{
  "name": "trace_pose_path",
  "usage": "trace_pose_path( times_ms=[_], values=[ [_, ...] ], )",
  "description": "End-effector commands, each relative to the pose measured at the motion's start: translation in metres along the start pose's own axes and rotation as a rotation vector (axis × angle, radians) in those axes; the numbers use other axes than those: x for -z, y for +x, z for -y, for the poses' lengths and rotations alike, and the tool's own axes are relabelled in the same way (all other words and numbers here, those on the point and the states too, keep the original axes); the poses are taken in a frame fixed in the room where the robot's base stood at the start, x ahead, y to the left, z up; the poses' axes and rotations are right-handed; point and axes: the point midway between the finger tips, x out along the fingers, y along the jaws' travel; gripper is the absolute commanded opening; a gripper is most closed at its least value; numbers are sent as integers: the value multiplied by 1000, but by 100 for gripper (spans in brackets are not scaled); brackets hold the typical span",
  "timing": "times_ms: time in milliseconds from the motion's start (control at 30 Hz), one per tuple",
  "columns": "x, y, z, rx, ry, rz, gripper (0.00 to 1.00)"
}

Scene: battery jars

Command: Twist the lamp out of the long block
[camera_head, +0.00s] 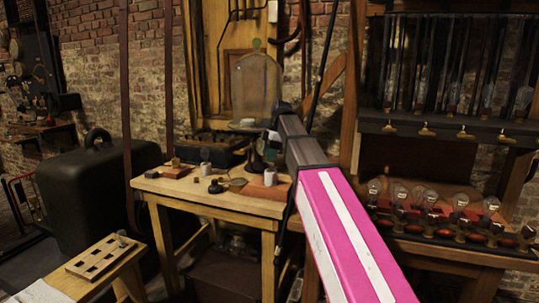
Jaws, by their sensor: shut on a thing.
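My pink and white arm reaches from the lower right to the small wooden table. My dark gripper (268,158) points down over the table's right end and is shut, seemingly on the lamp, which is mostly hidden by the gripper and too small to make out. Below it lies a reddish-brown block (259,190), likely the long block, its right part close to my arm. I cannot tell whether the lamp still sits in the block.
Several bulbs (430,198) stand on the right bench, near my arm.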

Motion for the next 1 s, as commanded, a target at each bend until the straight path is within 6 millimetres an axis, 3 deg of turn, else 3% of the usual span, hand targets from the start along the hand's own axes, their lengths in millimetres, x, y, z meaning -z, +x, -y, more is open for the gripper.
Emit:
trace_pose_path(
  times_ms=[1000],
  values=[
    [6, -21, 0, 0, 1, 0, 28]
  ],
)
